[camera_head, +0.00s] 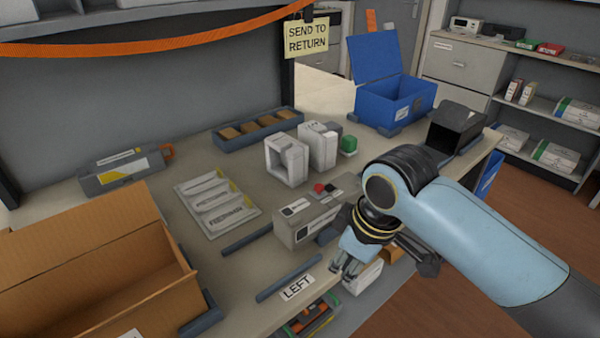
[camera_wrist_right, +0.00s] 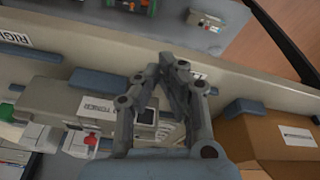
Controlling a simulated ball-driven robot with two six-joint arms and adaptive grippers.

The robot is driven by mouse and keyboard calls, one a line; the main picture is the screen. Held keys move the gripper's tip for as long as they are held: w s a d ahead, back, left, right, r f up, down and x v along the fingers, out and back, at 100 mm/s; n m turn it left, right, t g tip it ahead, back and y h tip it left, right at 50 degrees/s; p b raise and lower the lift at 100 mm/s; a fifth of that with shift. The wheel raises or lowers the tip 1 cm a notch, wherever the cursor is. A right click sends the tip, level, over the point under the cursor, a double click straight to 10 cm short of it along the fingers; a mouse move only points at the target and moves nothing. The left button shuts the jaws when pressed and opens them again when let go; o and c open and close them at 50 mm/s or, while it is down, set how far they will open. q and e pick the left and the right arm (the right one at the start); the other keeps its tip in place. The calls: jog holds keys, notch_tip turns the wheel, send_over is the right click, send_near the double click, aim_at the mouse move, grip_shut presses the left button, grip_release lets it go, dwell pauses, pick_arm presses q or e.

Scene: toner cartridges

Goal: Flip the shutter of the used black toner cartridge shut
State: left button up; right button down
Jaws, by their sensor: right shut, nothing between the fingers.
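A long grey unit (camera_head: 306,222) lies on the bench, with pale labels and a red part at its back. In the right wrist view the unit (camera_wrist_right: 45,98) bears a label that seems to read TONER. It appears to be the toner cartridge; whether it is the used black one, and how its shutter stands, I cannot tell. My right gripper (camera_head: 345,271) is shut and empty, in front of the unit near the bench's front edge. In the wrist view the gripper's closed fingers (camera_wrist_right: 174,66) partly cover the unit's end. My left gripper is not in view.
Blue-grey rails (camera_head: 288,279) and a LEFT sign (camera_head: 296,288) lie near the front edge. An open cardboard box (camera_head: 90,262) stands left; white packets (camera_head: 215,203) lie behind. A dark grey cartridge-like unit (camera_head: 122,172) lies at back left. A blue bin (camera_head: 385,97) stands at back right.

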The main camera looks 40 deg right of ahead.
jog(key=w+d+r+n+y, duration=0.1)
jog(key=w+r+n, duration=0.4)
jog(key=w, duration=0.4)
notch_tip(320, 180, up, 11)
jog(key=n+g+y, duration=0.1)
jog(key=n+y, duration=0.1)
jog(key=n, duration=0.2)
send_over(319, 190)
jog(key=w+a, duration=0.2)
jog(key=w, duration=0.1)
jog(key=shift+s+a+r+p, duration=0.1)
jog(key=shift+s+a+p, duration=0.1)
jog(key=shift+p, duration=0.25)
jog(key=f, duration=0.3)
jog(key=f+p, duration=0.1)
jog(key=f, duration=0.6)
jog(key=shift+s+d+f+p, duration=0.15)
jog(key=shift+d+p, duration=0.15)
jog(key=shift+p, duration=0.05)
